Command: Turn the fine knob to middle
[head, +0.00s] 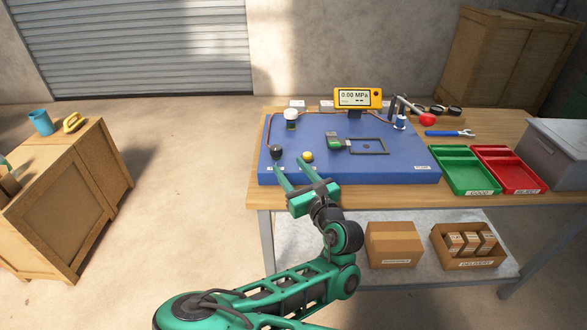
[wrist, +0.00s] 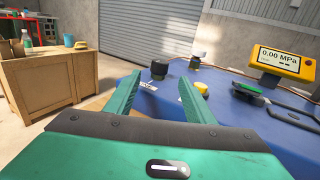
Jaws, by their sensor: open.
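A black knob (head: 276,152) stands at the left front of the blue panel (head: 340,174), with a small white label below it that is too small to read. A yellow knob (head: 307,157) sits to its right. I cannot tell from the labels which one is the fine knob. My gripper (head: 288,164) is open and empty at the panel's front left edge. In the wrist view the black knob (wrist: 158,70) appears between the fingertips, beyond them and apart. The yellow knob (wrist: 201,89) is partly hidden behind the right finger.
A white-topped part (head: 291,115) stands behind the knobs. A yellow gauge (head: 358,98) reads 0.00 MPa. A green-and-grey part (head: 334,140) and a black frame (head: 368,146) lie mid-panel. A red-ended lever (head: 426,119), green tray (head: 464,180) and red tray (head: 510,170) are right.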

